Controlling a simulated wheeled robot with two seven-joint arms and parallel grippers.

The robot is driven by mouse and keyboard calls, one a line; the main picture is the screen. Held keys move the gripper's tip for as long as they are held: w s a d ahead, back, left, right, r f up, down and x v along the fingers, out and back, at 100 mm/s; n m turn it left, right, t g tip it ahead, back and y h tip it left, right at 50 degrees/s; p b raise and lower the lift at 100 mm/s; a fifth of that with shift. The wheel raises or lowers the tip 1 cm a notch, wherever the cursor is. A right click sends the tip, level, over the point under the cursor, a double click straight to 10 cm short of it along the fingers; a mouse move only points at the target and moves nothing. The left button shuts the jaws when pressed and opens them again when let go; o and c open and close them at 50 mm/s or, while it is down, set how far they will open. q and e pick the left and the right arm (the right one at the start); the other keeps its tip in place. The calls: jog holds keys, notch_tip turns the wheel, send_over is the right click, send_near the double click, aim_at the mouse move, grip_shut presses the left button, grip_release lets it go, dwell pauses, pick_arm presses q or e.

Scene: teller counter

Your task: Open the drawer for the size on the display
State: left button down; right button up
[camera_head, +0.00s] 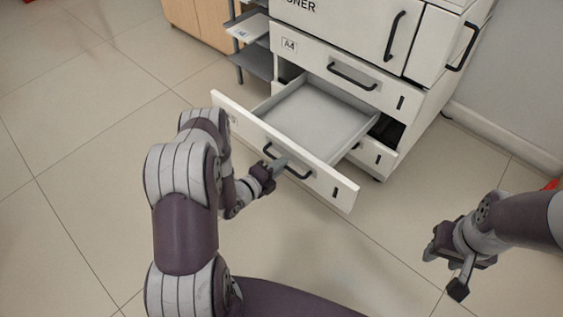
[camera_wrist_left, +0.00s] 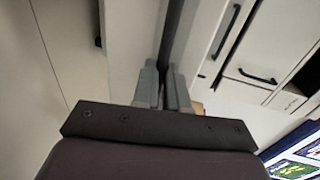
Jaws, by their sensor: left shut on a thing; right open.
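The white copier cabinet (camera_head: 413,105) stands at the upper right in the head view. Its upper drawer (camera_head: 352,72) has an A4 label and is shut. My left gripper (camera_head: 277,165) is shut on the black handle (camera_head: 298,174) of this open drawer. In the left wrist view the fingers (camera_wrist_left: 163,88) close around the dark handle bar (camera_wrist_left: 172,40). My right gripper (camera_head: 447,268) is open and empty, over the floor at the lower right. The size display is not in view.
A dark shelf rack (camera_head: 255,62) stands left of the cabinet, with a wooden cupboard (camera_head: 205,25) behind it. A screen-like panel (camera_wrist_left: 298,158) shows at the lower right of the left wrist view. The tiled floor in front is clear.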

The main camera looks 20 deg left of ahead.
pick_arm(q)
jog(key=c, duration=1.2)
grip_release()
jog(key=shift+o, duration=0.2)
jog(key=p+v, duration=0.5)
jog(key=v, duration=0.7)
jog(key=shift+s, duration=0.3)
jog(key=shift+a, duration=0.1)
